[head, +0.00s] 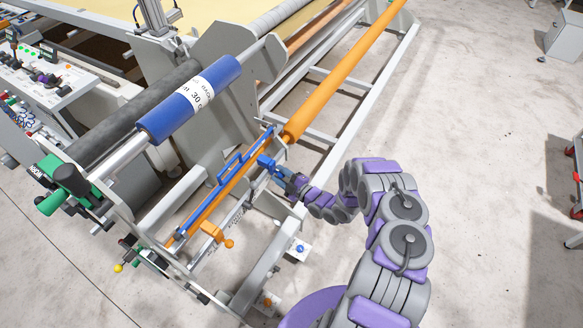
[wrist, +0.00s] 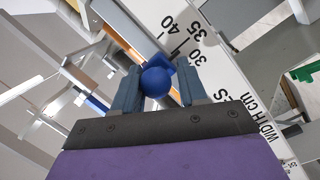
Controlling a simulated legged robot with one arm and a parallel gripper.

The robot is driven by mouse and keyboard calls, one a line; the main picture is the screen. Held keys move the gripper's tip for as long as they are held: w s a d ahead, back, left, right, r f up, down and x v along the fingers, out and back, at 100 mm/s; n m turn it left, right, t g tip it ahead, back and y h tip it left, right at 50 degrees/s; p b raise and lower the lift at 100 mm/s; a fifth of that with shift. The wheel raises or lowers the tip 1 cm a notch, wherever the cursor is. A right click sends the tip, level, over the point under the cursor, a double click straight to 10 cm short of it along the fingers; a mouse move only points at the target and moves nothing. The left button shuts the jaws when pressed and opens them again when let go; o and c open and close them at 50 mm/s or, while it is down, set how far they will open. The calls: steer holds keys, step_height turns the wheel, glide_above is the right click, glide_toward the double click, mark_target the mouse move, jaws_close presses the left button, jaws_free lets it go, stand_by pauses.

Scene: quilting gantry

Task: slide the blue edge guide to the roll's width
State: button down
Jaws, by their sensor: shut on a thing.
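The blue edge guide (head: 264,160) sits on the orange rail at the rail's upper right end. In the wrist view, its round blue knob (wrist: 156,83) is between the two fingers of my gripper (wrist: 158,76). My gripper (head: 281,172) is shut on this knob. A pale width scale (wrist: 215,78) with the marks 40, 35 and 30 lies just beyond the guide. The guide's blue body is near the 30 and 35 marks, but I cannot read its exact setting. The blue roll (head: 174,112) lies on its shaft, with a white label showing 30.
An orange stop with a ball handle (head: 213,231) is on the lower left part of the rail. A long orange tube (head: 345,68) runs to the upper right. A green-handled lever (head: 62,185) is at the left.

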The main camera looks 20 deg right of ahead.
steer(key=shift+s+a+r, duration=0.2)
steer(key=shift+s+a, duration=0.1)
steer(key=shift+a, duration=0.3)
steer(key=shift+s+a+r, duration=0.15)
steer(key=shift+s+a, duration=0.15)
steer(key=shift+a, duration=0.25)
steer(key=shift+w+d+f, duration=0.1)
steer(key=shift+w+d, duration=0.05)
steer(key=shift+d, duration=0.3)
steer(key=c, duration=0.8)
jaws_free()
steer(key=shift+a+f, duration=0.1)
steer(key=shift+a, duration=0.1)
steer(key=v, duration=1.7)
steer(key=shift+s+p, duration=0.35)
steer(key=shift+p, duration=0.1)
steer(key=shift+d, duration=0.1)
